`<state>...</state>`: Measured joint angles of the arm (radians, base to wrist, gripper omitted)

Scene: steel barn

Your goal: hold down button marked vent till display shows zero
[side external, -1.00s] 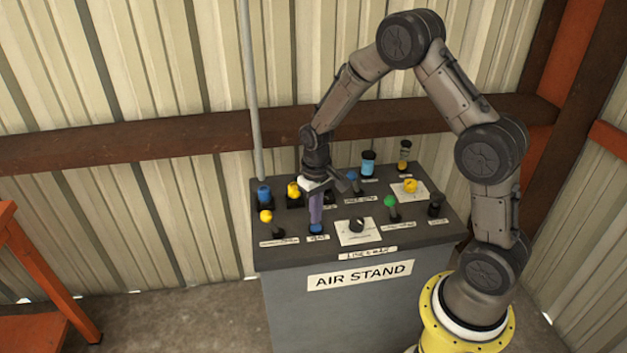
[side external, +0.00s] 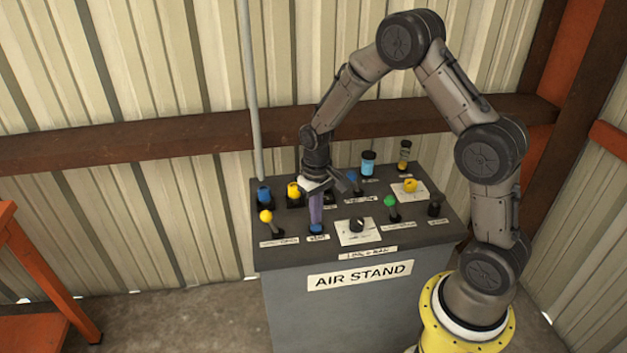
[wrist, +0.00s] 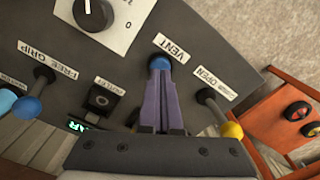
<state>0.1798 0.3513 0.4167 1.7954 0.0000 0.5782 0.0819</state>
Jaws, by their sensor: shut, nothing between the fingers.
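The blue vent button (side external: 316,229) is at the front left of the panel, with the VENT label (wrist: 172,48) beside it in the wrist view. My gripper (side external: 316,220) is shut and empty. Its purple fingers point down, with their tips at the button; they appear to touch it. In the wrist view, the fingertips (wrist: 160,66) cover much of the button, and only some blue shows around them. A green-lit display (wrist: 84,123) shows only in part at the lower left of the wrist view. My gripper's body hides most of it, and I cannot read a number.
A yellow-knobbed lever (side external: 266,216) marked OPEN stands close left of the vent button. A black dial on a white plate (side external: 345,237) is close right. A blue-knobbed lever (wrist: 27,107) and several other controls crowd the panel. An orange frame (side external: 45,275) stands at far left.

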